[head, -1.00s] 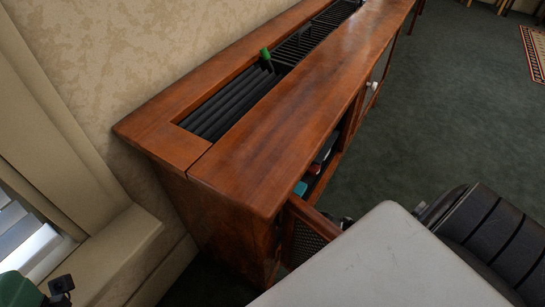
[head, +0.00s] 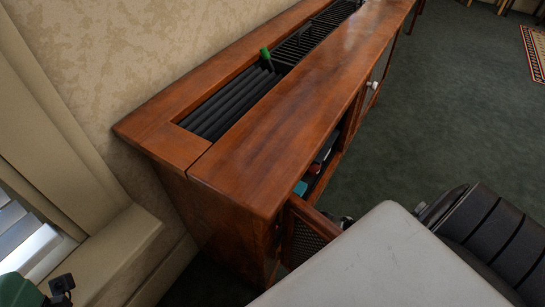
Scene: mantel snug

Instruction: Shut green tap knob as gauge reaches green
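A green knob (head: 265,54) stands up from the dark slatted recess in the top of a long wooden cabinet (head: 270,140). It is small in the head view, and I cannot tell its turn position. No gauge can be made out. Neither of my grippers can be made out in this view, and nothing is seen touching the knob.
The cabinet's near front door (head: 305,238) with a mesh panel stands open, and small items show inside. A patterned wall runs behind the cabinet. A window sill (head: 125,250) is at the lower left. Dark green carpet (head: 450,110) is clear at the right.

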